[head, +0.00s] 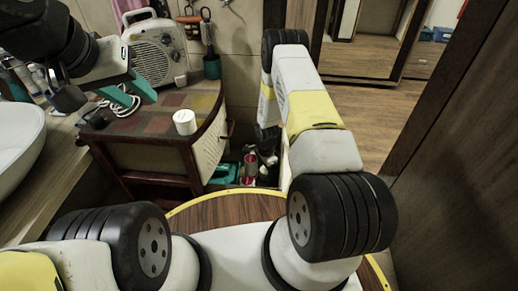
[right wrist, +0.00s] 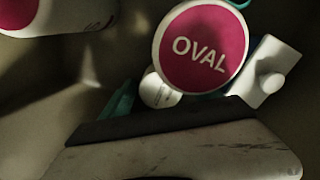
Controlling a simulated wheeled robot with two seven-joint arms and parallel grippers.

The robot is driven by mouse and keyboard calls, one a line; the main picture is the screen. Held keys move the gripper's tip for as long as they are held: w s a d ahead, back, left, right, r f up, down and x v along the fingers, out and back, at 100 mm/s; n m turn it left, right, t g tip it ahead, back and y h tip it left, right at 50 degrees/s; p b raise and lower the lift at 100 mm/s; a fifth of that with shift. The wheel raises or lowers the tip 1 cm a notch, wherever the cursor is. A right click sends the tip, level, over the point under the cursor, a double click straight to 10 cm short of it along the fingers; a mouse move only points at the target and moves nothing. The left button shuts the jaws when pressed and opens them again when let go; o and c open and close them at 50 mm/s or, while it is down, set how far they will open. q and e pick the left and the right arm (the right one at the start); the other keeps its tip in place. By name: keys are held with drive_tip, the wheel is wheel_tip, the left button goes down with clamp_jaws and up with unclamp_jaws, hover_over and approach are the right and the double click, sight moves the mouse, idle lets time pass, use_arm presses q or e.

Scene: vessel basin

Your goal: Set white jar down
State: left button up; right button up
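The white jar (head: 185,122) stands upright on the tiled top of a small wooden cabinet (head: 165,152), near its right end. No gripper touches it. The right wrist view shows a round pink lid marked OVAL (right wrist: 201,46) close by; the fingers are not clear there.
A beige radio-like heater (head: 158,50) stands behind the jar. A white basin (head: 18,140) is at the far left. Teal and red items (head: 249,166) sit low beside the cabinet. A white bottle (right wrist: 265,72) shows beside the lid.

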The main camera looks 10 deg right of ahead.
drive_tip(key=shift+r, duration=0.15)
wheel_tip(320, 180, up, 12)
wheel_tip(320, 180, up, 15)
drive_tip(key=n+t, duration=0.1)
drive_tip(key=n, duration=0.1)
hover_over(265, 170)
drive_tip(key=w, duration=0.1)
drive_tip(key=s+r+n+t+y, duration=0.15)
drive_tip(key=s+r+n, duration=0.25)
drive_tip(key=r, duration=1)
drive_tip(key=s+a+r+n+t, duration=0.1)
drive_tip(key=s+r+n+t, duration=0.2)
drive_tip(key=s+r+n, duration=0.6)
drive_tip(key=s+r, duration=0.8)
drive_tip(key=s, duration=0.4)
drive_tip(key=shift+a+r+t+y, duration=0.2)
drive_tip(key=shift+a+t+y, duration=0.15)
drive_tip(key=shift+s, duration=0.1)
